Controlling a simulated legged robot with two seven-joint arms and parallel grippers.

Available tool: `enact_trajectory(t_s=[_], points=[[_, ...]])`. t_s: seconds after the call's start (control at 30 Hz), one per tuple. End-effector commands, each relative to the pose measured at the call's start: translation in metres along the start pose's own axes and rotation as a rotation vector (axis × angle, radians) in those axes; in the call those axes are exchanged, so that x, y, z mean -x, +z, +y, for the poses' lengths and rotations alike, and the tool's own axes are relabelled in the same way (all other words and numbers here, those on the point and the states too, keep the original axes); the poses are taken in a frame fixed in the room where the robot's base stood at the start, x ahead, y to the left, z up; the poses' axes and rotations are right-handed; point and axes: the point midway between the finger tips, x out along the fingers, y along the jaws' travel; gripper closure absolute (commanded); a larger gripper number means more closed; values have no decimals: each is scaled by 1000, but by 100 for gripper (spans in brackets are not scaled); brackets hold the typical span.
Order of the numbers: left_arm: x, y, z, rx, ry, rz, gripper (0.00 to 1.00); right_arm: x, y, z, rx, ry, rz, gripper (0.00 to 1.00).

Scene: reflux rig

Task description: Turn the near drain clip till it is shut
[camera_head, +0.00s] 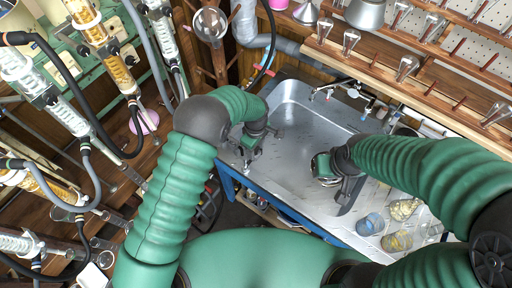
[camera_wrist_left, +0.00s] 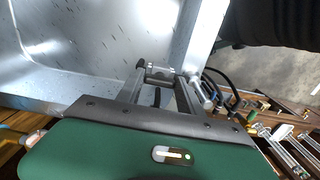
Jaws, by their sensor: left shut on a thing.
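My left gripper (camera_head: 246,156) is at the left rim of the metal sink, fingers pointing down. In the left wrist view its two fingers (camera_wrist_left: 160,76) are shut on a small grey metal part (camera_wrist_left: 158,71), which looks like the near drain clip. The fingers cover much of it, so how far it is turned cannot be told. A short dark tube (camera_wrist_left: 157,97) shows between the fingers. My right gripper (camera_head: 343,188) hangs over the right part of the sink; whether its fingers are open cannot be told.
The metal sink (camera_head: 290,120) has a blue-edged front. Blue and yellow glassware (camera_head: 370,224) stands at its right end. Glass condensers with hoses (camera_head: 105,55) fill the left side. A wooden rack (camera_head: 400,85) holds glass pieces at the back.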

Motion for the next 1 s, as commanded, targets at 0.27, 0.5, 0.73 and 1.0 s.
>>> enact_trajectory(t_s=[0.27,0.5,0.73,1.0], points=[[3,-1,4,1,9,5,97,0,0,0,1,0,0,57],[3,-2,4,-30,10,6,97,0,0,0,0,0,0,57],[4,-3,5,-144,12,7,97,-1,0,0,1,0,0,57],[4,-4,5,-378,12,11,97,-3,1,0,1,0,0,57]])
